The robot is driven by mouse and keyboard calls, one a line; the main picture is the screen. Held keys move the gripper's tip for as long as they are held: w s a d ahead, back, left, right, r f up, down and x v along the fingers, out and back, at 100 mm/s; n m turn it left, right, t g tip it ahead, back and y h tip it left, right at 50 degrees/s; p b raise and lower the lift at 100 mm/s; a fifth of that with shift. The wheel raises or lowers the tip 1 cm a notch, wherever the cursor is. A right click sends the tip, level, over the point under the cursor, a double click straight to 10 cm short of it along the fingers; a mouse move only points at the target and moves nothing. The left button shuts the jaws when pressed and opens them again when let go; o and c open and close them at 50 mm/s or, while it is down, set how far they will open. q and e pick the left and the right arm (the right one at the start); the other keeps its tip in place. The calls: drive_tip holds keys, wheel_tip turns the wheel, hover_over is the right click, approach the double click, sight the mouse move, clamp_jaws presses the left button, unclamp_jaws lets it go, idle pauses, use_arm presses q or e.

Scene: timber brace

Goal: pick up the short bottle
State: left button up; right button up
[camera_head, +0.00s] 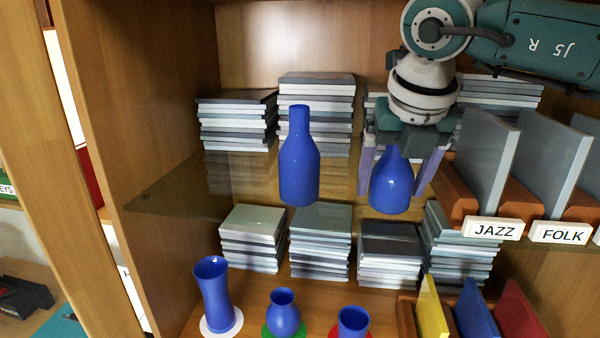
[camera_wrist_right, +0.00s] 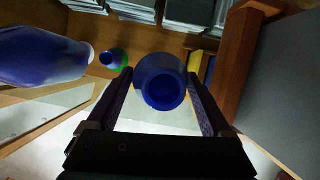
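The short bottle (camera_head: 391,184) is blue with a round body and a narrow neck. It stands upright on the glass shelf, to the right of a taller blue bottle. My right gripper (camera_head: 392,176) comes down from above, one finger on each side of the short bottle. In the right wrist view the short bottle (camera_wrist_right: 161,84) sits between the open fingers, with a visible gap on each side. My left gripper is not in view.
The tall blue bottle (camera_head: 299,165) stands close on the left. Stacks of cases (camera_head: 316,100) stand behind. Dividers labelled JAZZ (camera_head: 495,231) and FOLK (camera_head: 562,235) are close on the right. Blue vases (camera_head: 214,290) stand on the lower shelf.

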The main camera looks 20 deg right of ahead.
drive_tip(key=c, duration=1.2)
